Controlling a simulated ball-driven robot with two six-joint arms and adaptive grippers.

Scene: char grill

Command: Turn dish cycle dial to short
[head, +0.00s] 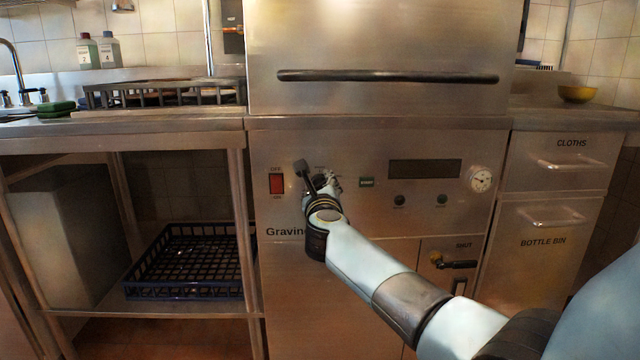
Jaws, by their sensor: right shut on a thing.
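The steel dishwasher's front panel (340,145) faces me below its hood. Small label marks show just above the fingers, too small to read. I cannot tell which setting the dial points to. My left gripper is not in view.
The red switch (276,184) is close left of the gripper. Two dark buttons, a dark display (425,169) and a round gauge (480,179) are to the right. The hood handle (388,76) runs above. A drain lever (458,264) marked SHUT is lower right.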

